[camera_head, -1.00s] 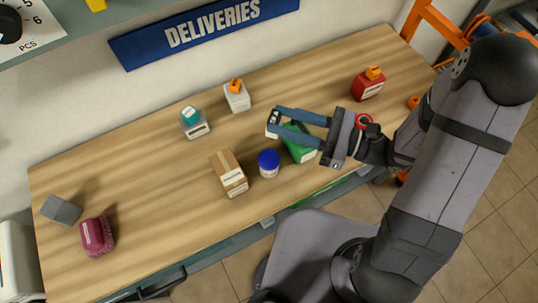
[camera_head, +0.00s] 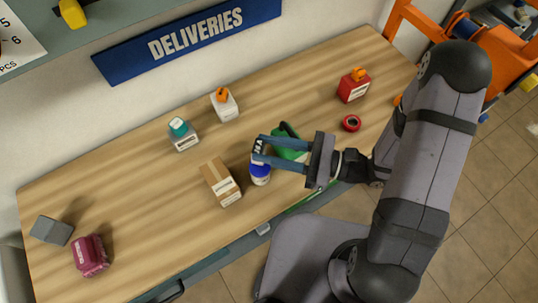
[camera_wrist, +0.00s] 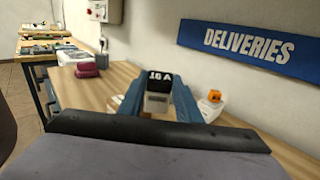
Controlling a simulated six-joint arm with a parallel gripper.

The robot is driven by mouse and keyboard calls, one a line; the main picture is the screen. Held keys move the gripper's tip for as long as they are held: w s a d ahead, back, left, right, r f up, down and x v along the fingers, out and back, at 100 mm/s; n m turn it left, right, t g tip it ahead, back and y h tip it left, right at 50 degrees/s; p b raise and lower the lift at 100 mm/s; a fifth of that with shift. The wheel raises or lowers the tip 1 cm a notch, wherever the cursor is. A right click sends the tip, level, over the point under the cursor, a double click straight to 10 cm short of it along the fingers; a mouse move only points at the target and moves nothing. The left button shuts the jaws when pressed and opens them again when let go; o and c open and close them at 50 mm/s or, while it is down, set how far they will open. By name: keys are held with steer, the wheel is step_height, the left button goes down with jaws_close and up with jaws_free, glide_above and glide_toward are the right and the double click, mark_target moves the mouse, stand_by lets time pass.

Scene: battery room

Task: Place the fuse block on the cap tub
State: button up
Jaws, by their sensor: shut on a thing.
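The fuse block (camera_head: 258,146) is small and dark with white lettering. It is between the fingertips of my gripper (camera_head: 260,149), which is shut on it. My gripper appears over the tub's far side, and a finger hides part of the lid. I cannot tell whether the block touches the lid.
A cardboard box (camera_head: 221,184) stands close left of the tub. A green container (camera_head: 291,146) is beside and partly behind my fingers. The bench (camera_head: 130,200) is clear at left centre.

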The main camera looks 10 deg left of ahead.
steer(key=shift+f, duration=0.3)
steer(key=shift+f, duration=0.1)
steer(key=shift+f, duration=1.75)
steer(key=shift+f, duration=0.1)
steer(key=o, duration=1.1)
